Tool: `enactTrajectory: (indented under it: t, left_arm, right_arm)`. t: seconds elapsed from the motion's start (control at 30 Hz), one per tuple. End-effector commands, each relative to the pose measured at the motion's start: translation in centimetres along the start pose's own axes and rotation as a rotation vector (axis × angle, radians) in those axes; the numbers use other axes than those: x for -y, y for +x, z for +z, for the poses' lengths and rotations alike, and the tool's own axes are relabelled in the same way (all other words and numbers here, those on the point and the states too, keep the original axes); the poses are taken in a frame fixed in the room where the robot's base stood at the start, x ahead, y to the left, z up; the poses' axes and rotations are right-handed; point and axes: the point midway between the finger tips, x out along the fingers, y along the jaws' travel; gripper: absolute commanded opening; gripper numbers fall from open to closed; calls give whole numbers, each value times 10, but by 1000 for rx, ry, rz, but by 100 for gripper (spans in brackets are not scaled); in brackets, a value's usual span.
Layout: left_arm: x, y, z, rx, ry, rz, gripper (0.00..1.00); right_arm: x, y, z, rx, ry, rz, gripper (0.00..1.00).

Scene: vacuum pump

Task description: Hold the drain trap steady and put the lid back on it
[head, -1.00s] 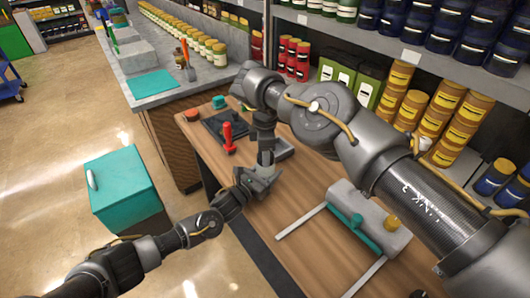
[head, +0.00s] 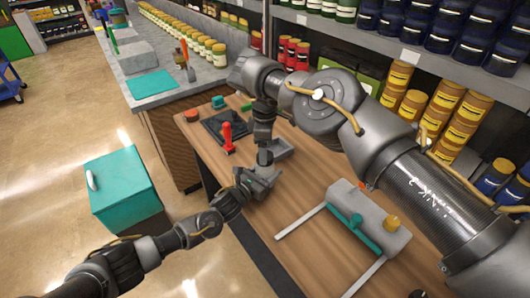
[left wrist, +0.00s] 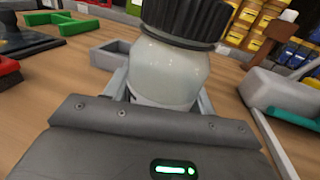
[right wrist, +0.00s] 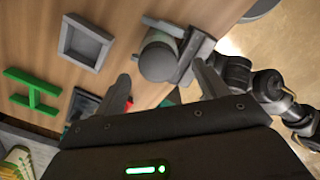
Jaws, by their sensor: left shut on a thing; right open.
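The drain trap (left wrist: 168,72) is a pale translucent bowl, upright between the fingers of my left gripper (left wrist: 163,90), which is shut on it. The black ribbed lid (left wrist: 187,18) sits over the trap's top in the left wrist view; I cannot tell whether it is fully seated. In the right wrist view the lid's round grey top (right wrist: 158,62) shows just beyond the fingertips of my right gripper (right wrist: 166,80). That gripper is open, its fingers apart on either side of the lid. In the head view my left gripper (head: 260,180) is low over the table's near edge, and the trap is mostly hidden.
A square grey tray (right wrist: 64,49) lies empty beside the trap. A green H-shaped piece (right wrist: 34,92) lies farther off. A red-handled tool (head: 228,138) stands by a dark mat.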

Motion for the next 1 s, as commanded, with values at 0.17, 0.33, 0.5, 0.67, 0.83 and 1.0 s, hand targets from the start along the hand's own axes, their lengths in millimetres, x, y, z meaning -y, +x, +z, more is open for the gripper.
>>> enactTrajectory:
  t: [0.17,0.33,0.5,0.67,0.83,1.0]
  left_arm:
    - [-1,-2,-5,-10,2,2,0]
    - [-1,-2,-5,-10,2,2,0]
    - [-1,-2,-5,-10,2,2,0]
    - [0,-2,-5,-10,2,1,0]
    - [0,-2,-5,-10,2,1,0]
    - [0,-1,-4,-8,1,1,70]
  right_arm:
    - [0,-39,0,1,-1,5,72]
    - [1,-69,1,2,0,4,72]
    - [1,-87,1,2,1,2,72]
    - [2,-92,1,2,2,1,72]
    - [2,-92,1,1,1,0,72]
    - [2,-92,1,1,1,0,72]
